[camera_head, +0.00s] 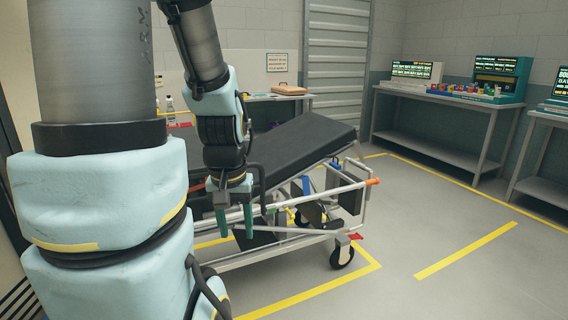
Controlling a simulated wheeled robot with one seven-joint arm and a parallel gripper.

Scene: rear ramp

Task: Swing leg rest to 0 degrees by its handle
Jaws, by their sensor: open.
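A wheeled stretcher with a black padded top stands in the middle of the head view. Its right-hand padded section, which looks like the leg rest (300,140), is tilted, with its far right end raised above the frame. A pale bar with an orange end grip (372,182) runs along the near side below it; I cannot tell whether this is the leg rest's handle. My gripper (235,232) points down with its two green fingers apart and empty. It is in front of the stretcher's near side, left of the orange grip, and hides part of the rail and padding.
The stretcher's frame (290,232) has a caster (342,257) and a red pedal (357,237) at the right end. A bench with devices (440,99) stands along the back right wall. Yellow-lined floor (430,225) at the right is clear. A back table (262,97) holds a case.

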